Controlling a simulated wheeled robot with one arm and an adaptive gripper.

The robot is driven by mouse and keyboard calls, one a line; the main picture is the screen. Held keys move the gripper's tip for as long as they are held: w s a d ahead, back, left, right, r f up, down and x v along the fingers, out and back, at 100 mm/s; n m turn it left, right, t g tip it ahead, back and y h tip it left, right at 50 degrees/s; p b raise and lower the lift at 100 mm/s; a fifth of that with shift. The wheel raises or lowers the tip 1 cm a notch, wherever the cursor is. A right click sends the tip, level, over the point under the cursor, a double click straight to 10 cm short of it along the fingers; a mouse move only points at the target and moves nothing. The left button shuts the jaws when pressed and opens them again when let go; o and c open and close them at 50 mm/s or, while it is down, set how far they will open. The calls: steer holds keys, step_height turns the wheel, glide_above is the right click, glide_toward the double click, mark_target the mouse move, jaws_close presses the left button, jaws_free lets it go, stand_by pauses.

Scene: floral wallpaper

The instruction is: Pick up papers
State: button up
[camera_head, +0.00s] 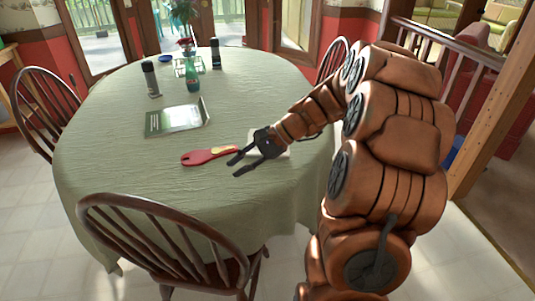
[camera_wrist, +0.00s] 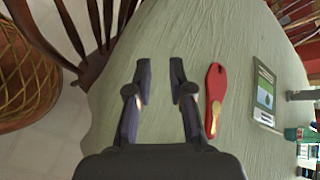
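A pale flat thing (camera_head: 284,143), perhaps the papers, lies on the cloth-covered round table (camera_head: 110,150), partly hidden behind my gripper (camera_head: 236,164) in the head view. I cannot make it out in the wrist view. A green and white booklet or folder (camera_head: 174,120) lies further left with one panel raised; it shows at the right of the wrist view (camera_wrist: 264,95). My gripper (camera_wrist: 160,75) is open with nothing between its fingers, over bare cloth near the table's edge.
A red paddle-shaped thing (camera_head: 200,157) lies close beside my fingers, also in the wrist view (camera_wrist: 216,85). A green bottle (camera_head: 192,75) and dark cylinders (camera_head: 150,78) stand further back. Wooden chairs (camera_head: 150,235) surround the table. The table's left front is clear.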

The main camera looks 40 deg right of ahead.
steer(key=w+d+f+m+t, duration=0.1)
steer(key=d, duration=0.1)
steer(key=w+d+f+m+t+b, duration=0.1)
steer(key=d, duration=0.2)
steer(key=w+d+f+m+t+b, duration=0.1)
steer(key=d, duration=0.2)
steer(key=shift+f, duration=0.3)
steer(key=d+f+m+t, duration=0.1)
steer(key=d, duration=0.2)
steer(key=w+d+f+m+t+b, duration=0.1)
steer(key=d, duration=0.3)
steer(key=d+f+m+t+b, duration=0.1)
steer(key=d+m, duration=0.1)
steer(key=d, duration=0.2)
steer(key=shift+w+d+f+t+h, duration=0.2)
steer(key=shift+d+f+t+h, duration=0.1)
steer(key=shift+h, duration=0.1)
steer(key=shift+w, duration=0.15)
steer(key=shift+b+x, duration=0.35)
steer(key=shift+x, duration=3.35)
steer(key=shift+f, duration=0.15)
steer(key=shift+c, duration=0.4)
jaws_close()
